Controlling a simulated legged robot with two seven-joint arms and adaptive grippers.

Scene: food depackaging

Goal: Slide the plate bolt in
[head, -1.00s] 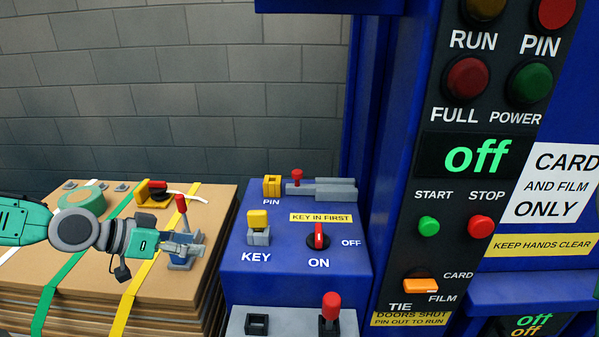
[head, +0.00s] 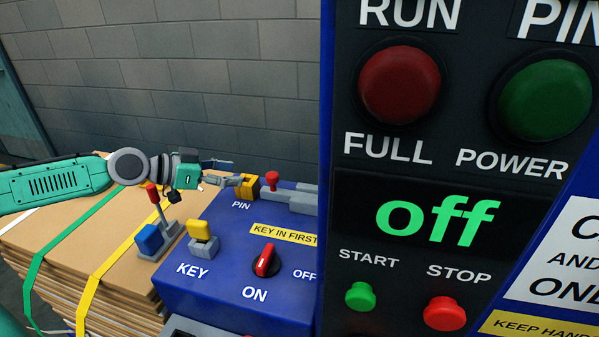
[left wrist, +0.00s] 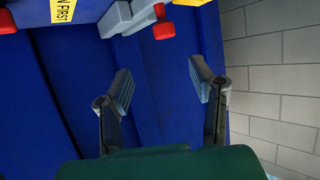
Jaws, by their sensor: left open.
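The plate bolt (head: 300,194) is a grey bar with a red knob (head: 272,180) on top of the blue box, behind the KEY IN FIRST label. A yellow block (head: 248,187) marked PIN stands at its left end. In the left wrist view the red knob (left wrist: 163,31) lies beyond the fingertips, between their lines, with the grey bolt plate (left wrist: 118,20) at its left. My left gripper (head: 236,172) is open and empty, close by the yellow block and left of the knob. Its fingers (left wrist: 160,75) stand apart. My right gripper is out of view.
A yellow key (head: 200,229) and a red dial (head: 265,261) sit on the blue box (head: 215,290) in front. Strapped cardboard (head: 60,240) is stacked at left, with a blue-and-red lever part on it. The control panel, reading off, rises at right.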

